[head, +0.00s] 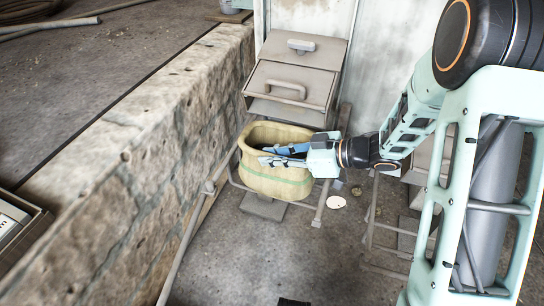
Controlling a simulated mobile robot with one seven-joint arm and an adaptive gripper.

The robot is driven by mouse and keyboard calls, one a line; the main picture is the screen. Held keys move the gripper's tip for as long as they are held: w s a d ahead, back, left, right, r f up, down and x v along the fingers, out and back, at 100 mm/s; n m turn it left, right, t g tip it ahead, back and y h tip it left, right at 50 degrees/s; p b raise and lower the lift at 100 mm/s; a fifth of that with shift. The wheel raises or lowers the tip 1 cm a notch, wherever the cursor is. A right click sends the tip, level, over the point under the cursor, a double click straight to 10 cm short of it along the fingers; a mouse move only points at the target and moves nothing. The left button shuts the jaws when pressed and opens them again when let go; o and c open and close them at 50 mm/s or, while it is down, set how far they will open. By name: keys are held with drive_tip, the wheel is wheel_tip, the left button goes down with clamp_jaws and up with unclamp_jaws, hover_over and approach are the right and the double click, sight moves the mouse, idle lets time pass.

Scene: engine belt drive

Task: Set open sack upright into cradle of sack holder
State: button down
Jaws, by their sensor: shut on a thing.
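The open sack (272,183) is tan with a green band and a wide open mouth facing up. It stands roughly upright, between the low metal bars of the sack holder (318,212). My gripper (268,156) reaches in from the right at the height of the sack's mouth. Its fingers lie across the near right part of the rim and are shut on the sack. The sack's underside is hidden, so I cannot tell whether it rests in the cradle or hangs just above it.
A grey metal hopper-like unit with handles (292,80) stands behind the sack. A rough stone wall (160,150) runs along the left. Another metal frame (385,235) stands at the right, under my arm. The concrete floor (245,255) in front is mostly clear.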

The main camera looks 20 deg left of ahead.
drive_tip(key=c, duration=1.8)
unclamp_jaws()
drive_tip(key=shift+f, duration=0.1)
drive_tip(key=shift+c, duration=0.2)
drive_tip(key=shift+d+r, duration=0.15)
drive_tip(key=shift+r, duration=0.1)
drive_tip(key=p+v, duration=0.3)
drive_tip(key=v, duration=0.8)
drive_tip(key=shift+d+p, duration=0.3)
drive_tip(key=shift+p, duration=0.05)
